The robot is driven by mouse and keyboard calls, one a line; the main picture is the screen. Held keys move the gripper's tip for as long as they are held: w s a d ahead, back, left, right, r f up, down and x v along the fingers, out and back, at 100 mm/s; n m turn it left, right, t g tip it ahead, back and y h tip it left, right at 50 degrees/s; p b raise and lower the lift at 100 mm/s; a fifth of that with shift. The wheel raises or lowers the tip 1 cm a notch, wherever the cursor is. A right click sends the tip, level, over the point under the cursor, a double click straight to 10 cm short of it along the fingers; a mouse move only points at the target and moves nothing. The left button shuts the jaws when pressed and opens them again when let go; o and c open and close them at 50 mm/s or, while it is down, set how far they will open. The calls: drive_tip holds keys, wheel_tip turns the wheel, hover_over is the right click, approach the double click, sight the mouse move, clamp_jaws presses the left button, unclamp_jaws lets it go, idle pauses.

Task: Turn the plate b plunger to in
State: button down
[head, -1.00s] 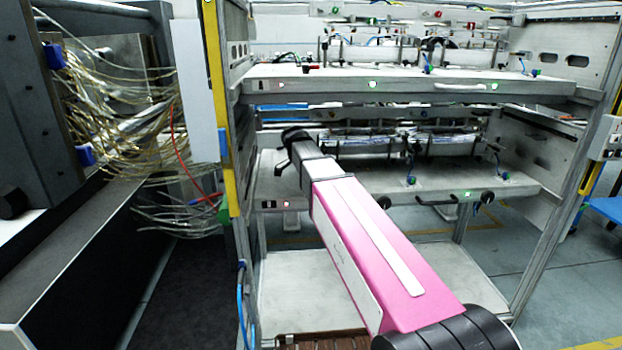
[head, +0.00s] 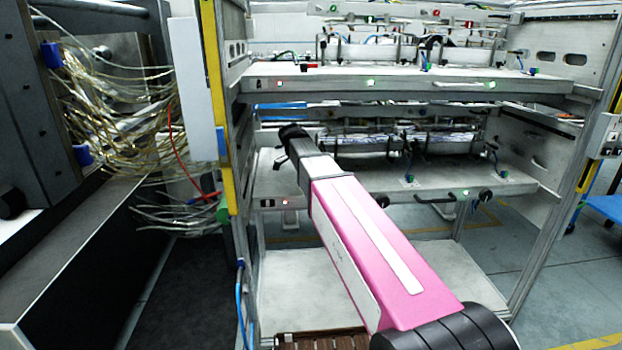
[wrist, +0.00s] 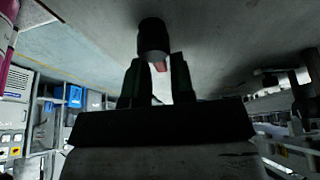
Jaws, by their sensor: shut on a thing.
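My gripper (wrist: 157,80) shows in the wrist view with its two dark fingers close together around the lower end of a short black knob (wrist: 152,38). I take this knob to be the plunger, but no label is readable. A small reddish piece shows between the fingers. In the head view my gripper (head: 290,134) is at the left end of the rack, between the upper plate (head: 410,88) and the lower plate (head: 350,188). The knob cannot be told from the dark gripper there. I cannot tell which plate is b, nor whether the plunger is in or out.
A metal post with a yellow strip (head: 213,90) stands close left of my gripper. Loose wires (head: 115,110) hang further left. Rollers (head: 440,141) lie to the right above the lower plate. The bottom shelf (head: 300,275) is largely bare.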

drive_tip(key=shift+a, duration=0.15)
drive_tip(key=c, duration=1.2)
unclamp_jaws()
drive_tip(key=shift+o, duration=0.2)
drive_tip(key=v, duration=0.7)
drive_tip(key=shift+w+a+r, duration=0.1)
drive_tip(key=shift+r, duration=0.1)
